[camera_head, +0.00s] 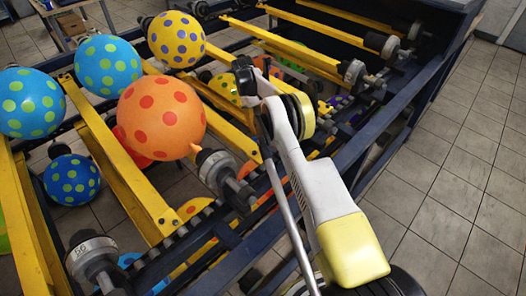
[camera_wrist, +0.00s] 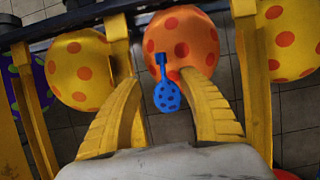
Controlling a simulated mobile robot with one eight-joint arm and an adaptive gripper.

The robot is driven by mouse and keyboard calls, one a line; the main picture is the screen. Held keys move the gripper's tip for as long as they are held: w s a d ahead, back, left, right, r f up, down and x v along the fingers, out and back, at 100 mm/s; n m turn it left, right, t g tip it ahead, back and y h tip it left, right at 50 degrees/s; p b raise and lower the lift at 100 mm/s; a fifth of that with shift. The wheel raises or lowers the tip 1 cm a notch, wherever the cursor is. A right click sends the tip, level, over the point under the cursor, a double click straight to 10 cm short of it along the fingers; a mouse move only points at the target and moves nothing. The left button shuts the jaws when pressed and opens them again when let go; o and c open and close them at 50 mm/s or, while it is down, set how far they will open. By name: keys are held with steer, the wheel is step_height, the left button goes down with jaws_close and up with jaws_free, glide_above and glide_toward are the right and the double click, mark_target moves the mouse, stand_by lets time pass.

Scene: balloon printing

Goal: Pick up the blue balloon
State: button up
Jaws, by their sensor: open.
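In the wrist view a small blue balloon (camera_wrist: 168,96) with dark spots and a narrow neck shows between the two yellow fingers of my gripper (camera_wrist: 160,76). The fingers are open, one on each side of it, with visible gaps. I cannot tell how far beyond the fingertips it is. In the head view, larger round blue balloons show at the left: two light blue with green spots (camera_head: 107,65) (camera_head: 28,103) and one darker blue (camera_head: 71,179). Which one matches the small blue balloon is unclear. My gripper cannot be made out in the head view.
An orange balloon with red spots (camera_wrist: 182,42) is behind the small blue one. Yellow balloons (camera_wrist: 80,68) (camera_wrist: 288,40) flank it beside yellow bars. In the head view, a rack of yellow bars (camera_head: 120,170) and dark blue rails carries several balloons. Tiled floor (camera_head: 440,190) is clear at right.

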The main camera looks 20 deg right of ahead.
mark_target(270, 151)
steer(key=x, duration=0.6)
steer(key=shift+s+d+f+b, duration=0.1)
steer(key=shift+f+b, duration=0.05)
steer(key=shift+b, duration=0.2)
steer(key=b+x, duration=0.1)
steer(key=x, duration=0.4)
steer(key=shift+s+f+b, duration=0.3)
steer(key=shift+s, duration=0.05)
steer(key=shift+c, duration=0.2)
steer(key=c, duration=0.8)
